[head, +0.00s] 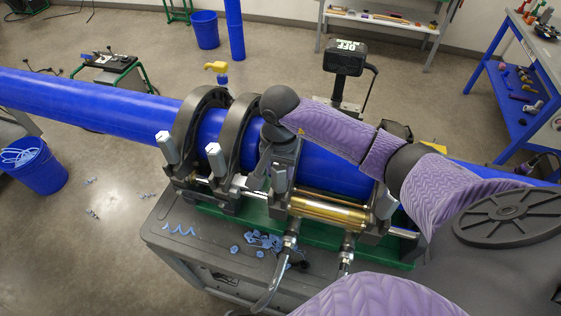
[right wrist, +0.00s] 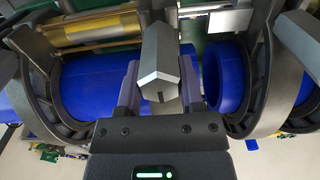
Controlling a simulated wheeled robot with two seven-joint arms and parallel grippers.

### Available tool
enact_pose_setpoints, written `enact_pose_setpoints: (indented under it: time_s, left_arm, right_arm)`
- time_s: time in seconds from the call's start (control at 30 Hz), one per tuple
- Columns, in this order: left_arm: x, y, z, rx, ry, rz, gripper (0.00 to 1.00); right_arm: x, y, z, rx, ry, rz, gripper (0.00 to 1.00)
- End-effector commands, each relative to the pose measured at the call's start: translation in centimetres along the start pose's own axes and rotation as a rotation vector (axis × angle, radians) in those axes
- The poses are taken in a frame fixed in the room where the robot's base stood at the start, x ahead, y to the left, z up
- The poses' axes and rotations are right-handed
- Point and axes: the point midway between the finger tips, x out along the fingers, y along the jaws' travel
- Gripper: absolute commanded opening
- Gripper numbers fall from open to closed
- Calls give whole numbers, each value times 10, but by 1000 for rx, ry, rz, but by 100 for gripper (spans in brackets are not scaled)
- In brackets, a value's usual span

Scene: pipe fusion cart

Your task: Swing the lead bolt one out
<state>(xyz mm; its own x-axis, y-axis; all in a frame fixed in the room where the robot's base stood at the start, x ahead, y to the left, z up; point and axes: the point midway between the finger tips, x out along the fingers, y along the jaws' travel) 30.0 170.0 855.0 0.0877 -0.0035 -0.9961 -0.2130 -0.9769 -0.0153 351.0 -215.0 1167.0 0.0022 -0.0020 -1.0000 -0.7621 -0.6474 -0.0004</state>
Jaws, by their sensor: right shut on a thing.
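My right gripper (head: 272,152) reaches in from the right to an inner clamp of the pipe fusion machine. In the right wrist view its two fingers (right wrist: 160,80) are shut on a grey bolt (right wrist: 163,58) with a faceted, pointed end. My gripper hides most of this bolt in the head view. Other grey bolts stand along the clamps' front side: one at the left clamp (head: 167,147), one at the second clamp (head: 217,160), and one just below my gripper (head: 279,181). I cannot tell which is lead bolt one. My left gripper is not in view.
A long blue pipe (head: 95,100) runs through the black clamps (head: 190,122). A brass cylinder (head: 325,212) and hoses lie in front. Blue shavings (head: 262,241) litter the grey cart top (head: 190,232). A black OFF box (head: 345,58) stands behind. A spoked black disc (head: 508,212) lies right.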

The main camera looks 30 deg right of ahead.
Motion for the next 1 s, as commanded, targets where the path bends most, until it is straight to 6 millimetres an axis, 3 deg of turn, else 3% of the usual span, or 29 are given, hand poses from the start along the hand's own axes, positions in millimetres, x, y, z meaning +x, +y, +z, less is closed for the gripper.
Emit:
enact_pose_setpoints:
  time_s: [0.23, 0.57, 0.83, 1.0]
  left_arm:
    - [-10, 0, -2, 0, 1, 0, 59]
    - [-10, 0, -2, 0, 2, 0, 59]
    - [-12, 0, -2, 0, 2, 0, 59]
    - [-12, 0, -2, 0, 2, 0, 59]
  right_arm:
    - [1, 1, 24, -4, -5, 3, 27]
    - [3, 0, 27, -3, -4, 1, 27]
    - [9, 0, 50, -4, -6, 2, 27]
    - [10, 0, 52, -1, -5, 2, 27]
